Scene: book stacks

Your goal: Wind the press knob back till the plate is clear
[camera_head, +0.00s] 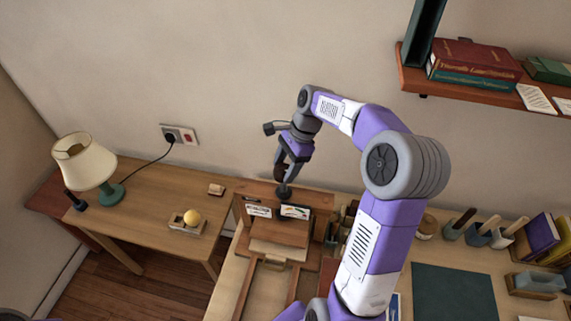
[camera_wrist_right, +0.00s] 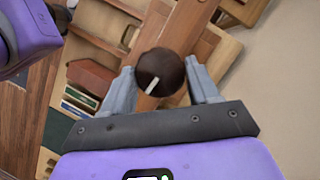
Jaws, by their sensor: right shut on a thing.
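The press knob (camera_wrist_right: 160,72) is a dark round knob with a pale line on its top. In the right wrist view it sits between the two grey fingers of my right gripper (camera_wrist_right: 165,85), which is shut on it. In the head view my right gripper (camera_head: 283,176) points down at the dark knob (camera_head: 284,191) on top of the wooden press (camera_head: 318,200). A flat wooden board (camera_head: 280,231), perhaps the plate, lies below and in front of the beam. I cannot tell its gap from what is under it. My left gripper is not in view.
A side table (camera_head: 150,218) at the left holds a lamp (camera_head: 88,160) and a yellow ball (camera_head: 192,217) on a small stand. A shelf with books (camera_head: 470,62) hangs at upper right. A dark mat (camera_head: 453,292) and tool holders lie on the bench at right.

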